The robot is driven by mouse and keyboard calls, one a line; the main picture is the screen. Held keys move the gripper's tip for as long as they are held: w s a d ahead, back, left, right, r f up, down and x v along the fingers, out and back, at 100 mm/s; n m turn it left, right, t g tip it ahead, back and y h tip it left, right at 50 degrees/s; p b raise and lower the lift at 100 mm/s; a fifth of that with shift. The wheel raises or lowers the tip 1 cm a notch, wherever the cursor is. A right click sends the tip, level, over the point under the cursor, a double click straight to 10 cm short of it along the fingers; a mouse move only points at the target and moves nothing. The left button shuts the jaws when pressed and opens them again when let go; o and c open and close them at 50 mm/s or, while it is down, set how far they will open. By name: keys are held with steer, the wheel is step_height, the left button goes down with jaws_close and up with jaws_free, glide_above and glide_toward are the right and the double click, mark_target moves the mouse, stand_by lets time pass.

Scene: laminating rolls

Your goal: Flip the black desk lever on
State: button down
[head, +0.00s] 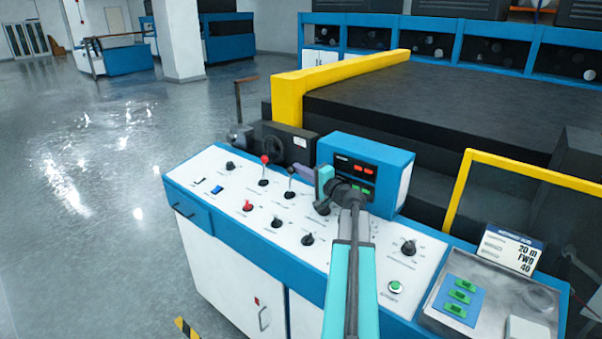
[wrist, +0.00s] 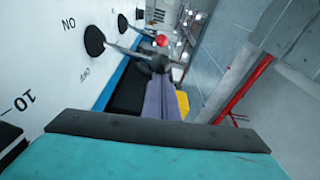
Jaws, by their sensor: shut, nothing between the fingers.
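The black desk lever (head: 290,180) is a thin stick with a black ball knob, standing on the white top of the control desk. In the wrist view the black knob (wrist: 158,64) is just beyond my fingertips, and its round base sits between the ON and OFF labels. My gripper (head: 303,172) is shut and empty, just right of the lever in the head view. In the wrist view its purple-grey fingers (wrist: 162,98) point at the knob. I cannot tell whether they touch it, or which label the lever leans to.
A red-knobbed lever (head: 264,160) stands left of the black one and shows behind it in the wrist view (wrist: 162,40). A blue display box (head: 365,172) rises close to my gripper's right. Several rotary knobs and a red switch (head: 248,205) are on the desk top (head: 215,170).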

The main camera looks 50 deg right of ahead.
steer(key=shift+a+f+b, duration=0.15)
steer(key=shift+a+b, duration=0.1)
steer(key=shift+b, duration=0.4)
steer(key=shift+a+n+b, duration=0.2)
steer(key=shift+n+b, duration=0.3)
steer(key=shift+b, duration=0.45)
steer(key=shift+s+a+n+t+y+b, duration=0.2)
steer(key=shift+a+n+b, duration=1)
steer(key=shift+b, duration=2.45)
steer(key=shift+s+a+n+t+y+b, duration=0.15)
steer(key=shift+a+n+b, duration=1)
steer(key=shift+b, duration=2.45)
steer(key=shift+w+a+m, duration=0.1)
steer(key=shift+a+m, duration=0.25)
steer(key=shift+a, duration=0.2)
